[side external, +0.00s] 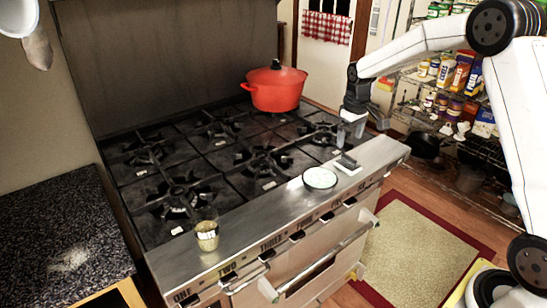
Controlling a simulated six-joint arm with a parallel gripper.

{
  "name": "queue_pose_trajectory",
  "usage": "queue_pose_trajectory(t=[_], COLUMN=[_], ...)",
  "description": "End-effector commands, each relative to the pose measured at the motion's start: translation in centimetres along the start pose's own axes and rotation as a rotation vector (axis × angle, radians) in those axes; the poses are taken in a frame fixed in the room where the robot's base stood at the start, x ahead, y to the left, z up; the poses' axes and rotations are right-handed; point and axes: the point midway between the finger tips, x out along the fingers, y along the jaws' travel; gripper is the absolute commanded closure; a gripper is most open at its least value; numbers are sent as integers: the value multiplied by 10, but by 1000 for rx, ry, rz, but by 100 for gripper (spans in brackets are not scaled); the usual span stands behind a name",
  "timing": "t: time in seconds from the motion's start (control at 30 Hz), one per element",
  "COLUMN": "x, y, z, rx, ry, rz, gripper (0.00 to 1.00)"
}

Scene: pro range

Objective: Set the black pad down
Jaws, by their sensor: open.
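A small dark block, which looks like the black pad (348,160), rests on a small white square (344,170) on the steel front ledge of the stove. My gripper (350,138) is open, pointing down just above and behind the pad in the picture. Its fingertips appear apart from the pad, though the small size makes the exact gap hard to tell. Nothing can be seen between the fingers.
A round pale dish with a dark rim (320,178) sits just left of the pad. A glass jar (207,235) stands at the ledge's left end. A red lidded pot (275,87) is on a back burner. The ledge (265,217) between dish and jar is clear.

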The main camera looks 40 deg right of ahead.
Motion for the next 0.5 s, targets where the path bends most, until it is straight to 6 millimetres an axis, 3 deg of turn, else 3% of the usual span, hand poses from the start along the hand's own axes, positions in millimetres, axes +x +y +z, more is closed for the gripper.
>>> queue_pose_trajectory(t=[0.2,0.5], x=[0,8], y=[-49,-105], z=[36,102], rx=[-4,-4], ry=[45,110], rz=[8,7], gripper=[0,0])
